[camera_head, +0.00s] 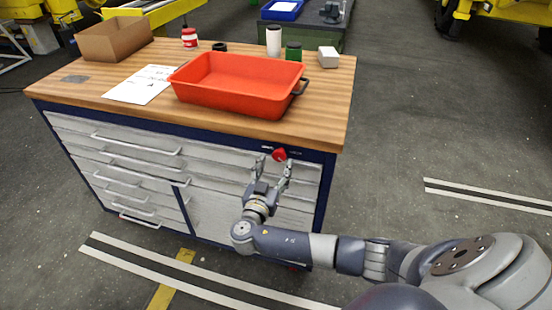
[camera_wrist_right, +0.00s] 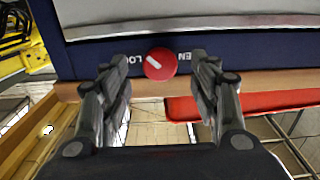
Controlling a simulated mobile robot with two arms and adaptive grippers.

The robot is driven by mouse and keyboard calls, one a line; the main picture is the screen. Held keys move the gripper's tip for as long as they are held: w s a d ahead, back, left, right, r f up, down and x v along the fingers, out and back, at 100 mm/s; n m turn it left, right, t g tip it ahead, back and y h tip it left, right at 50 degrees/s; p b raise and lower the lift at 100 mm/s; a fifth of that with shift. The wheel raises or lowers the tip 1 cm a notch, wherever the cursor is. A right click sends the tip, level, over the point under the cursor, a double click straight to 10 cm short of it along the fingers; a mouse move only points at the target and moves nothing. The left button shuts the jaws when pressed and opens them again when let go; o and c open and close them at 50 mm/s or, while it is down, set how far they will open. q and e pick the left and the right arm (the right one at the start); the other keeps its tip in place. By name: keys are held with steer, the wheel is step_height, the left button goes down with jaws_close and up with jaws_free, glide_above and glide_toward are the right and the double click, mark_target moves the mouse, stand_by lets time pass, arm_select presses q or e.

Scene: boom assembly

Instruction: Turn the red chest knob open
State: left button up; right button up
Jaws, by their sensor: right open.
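The red knob (camera_head: 279,154) sits on the dark blue strip at the upper right of the chest (camera_head: 217,172), just below the wooden top. In the right wrist view the knob (camera_wrist_right: 159,64) shows a white line running diagonally, with partly hidden white lettering on both sides. My right gripper (camera_head: 274,165) is open in front of the chest. My left gripper is not in view.
On the wooden top (camera_head: 325,100) stand a red tray (camera_head: 235,88), a cardboard box (camera_head: 113,40), a paper sheet (camera_head: 142,85), and several small containers. Drawer handles stick out from the chest front.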

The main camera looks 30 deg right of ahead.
mark_target(279, 159)
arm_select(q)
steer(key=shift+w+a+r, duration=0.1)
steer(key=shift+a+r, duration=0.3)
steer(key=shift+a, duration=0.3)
arm_select(e)
steer(key=shift+x, duration=1.55)
steer(key=shift+c, duration=0.5)
